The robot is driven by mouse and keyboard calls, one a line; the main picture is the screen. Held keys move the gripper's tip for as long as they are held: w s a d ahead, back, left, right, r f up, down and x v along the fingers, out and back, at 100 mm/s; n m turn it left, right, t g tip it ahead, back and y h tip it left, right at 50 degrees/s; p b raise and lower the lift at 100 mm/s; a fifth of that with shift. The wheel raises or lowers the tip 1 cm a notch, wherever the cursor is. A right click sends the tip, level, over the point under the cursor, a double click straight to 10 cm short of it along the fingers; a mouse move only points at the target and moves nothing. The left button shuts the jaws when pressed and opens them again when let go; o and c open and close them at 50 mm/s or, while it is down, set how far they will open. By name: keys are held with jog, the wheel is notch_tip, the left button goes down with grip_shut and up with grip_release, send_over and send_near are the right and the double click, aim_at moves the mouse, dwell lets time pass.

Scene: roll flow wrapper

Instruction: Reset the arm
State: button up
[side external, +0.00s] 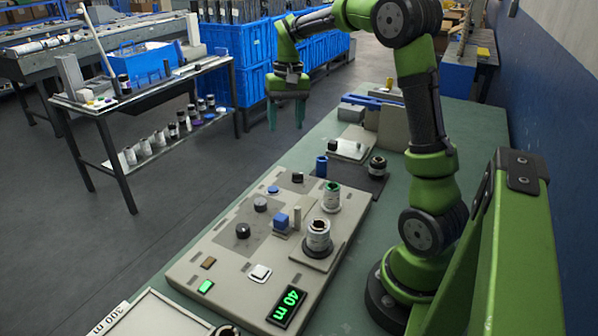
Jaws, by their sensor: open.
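My gripper (286,112) hangs from my green arm at the upper middle of the side external view, fingers pointing down and apart. It is open and empty, in the air near the far left edge of the green table. It touches nothing that I can see. The wrapper panel (190,262) lies below and nearer the camera. It carries two rolls: a near one (318,238) on a square plate and one with a green top (332,196) behind it. A blue block (281,221) and several dark knobs stand beside them. The display (288,306) reads "40 m" in green.
A small dark roll (377,168) and a blue cylinder (321,166) stand behind the panel. Grey blocks (350,112) stand farther back. A light tray (150,318) marked "300 m" is at the front left. A side table (150,92) and blue crates (245,60) stand beyond open floor.

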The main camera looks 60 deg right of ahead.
jog(key=s+a+r+n+t, duration=0.1)
jog(key=s+a+n+t, duration=0.1)
jog(key=s+a, duration=0.5)
jog(key=s+a+r+n+t+y, duration=0.1)
jog(key=s+a+t, duration=0.4)
jog(key=a, duration=0.9)
jog(key=shift+s+a+r+n, duration=0.3)
jog(key=shift+s+r+n, duration=0.55)
jog(key=shift+s, duration=0.2)
